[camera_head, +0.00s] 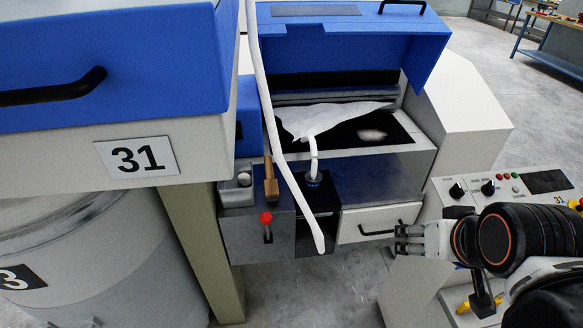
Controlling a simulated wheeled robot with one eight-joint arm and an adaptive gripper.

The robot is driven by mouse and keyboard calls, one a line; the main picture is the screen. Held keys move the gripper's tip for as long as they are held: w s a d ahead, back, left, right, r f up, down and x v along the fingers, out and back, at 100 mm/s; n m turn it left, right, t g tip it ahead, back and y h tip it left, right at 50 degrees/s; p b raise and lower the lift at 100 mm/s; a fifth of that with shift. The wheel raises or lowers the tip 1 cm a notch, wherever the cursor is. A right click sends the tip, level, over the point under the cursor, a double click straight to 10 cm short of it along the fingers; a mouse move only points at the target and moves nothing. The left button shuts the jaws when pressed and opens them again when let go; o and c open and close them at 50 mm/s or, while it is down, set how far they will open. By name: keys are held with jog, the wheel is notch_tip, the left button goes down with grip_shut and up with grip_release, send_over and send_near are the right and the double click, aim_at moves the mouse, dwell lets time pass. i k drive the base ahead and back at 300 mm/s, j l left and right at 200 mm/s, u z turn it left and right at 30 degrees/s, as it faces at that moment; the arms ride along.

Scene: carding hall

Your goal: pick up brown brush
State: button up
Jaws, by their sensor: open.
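The brown brush (271,188) is a small brown, wooden-looking piece with a narrow upper part and a wider lower block. It sits upright at the top front edge of the grey machine, left of centre. My gripper (399,238) is at the lower right, pointing left, open and empty. It is well to the right of the brush and lower in the picture, in front of the white drawer's right end. A white hose hangs just right of the brush.
The white hose (262,85) hangs down between the brush and my gripper. A red-knobbed lever (266,218) is just below the brush. A grey tray (236,196) is at its left. The white drawer (372,221) and control panel (519,187) are near my gripper.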

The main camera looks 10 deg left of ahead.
aim_at(271, 191)
jog(key=i+j+u, duration=0.1)
jog(key=i+u, duration=0.6)
jog(key=i+l+u, duration=0.15)
jog(key=i+u, duration=0.2)
jog(key=i, duration=0.05)
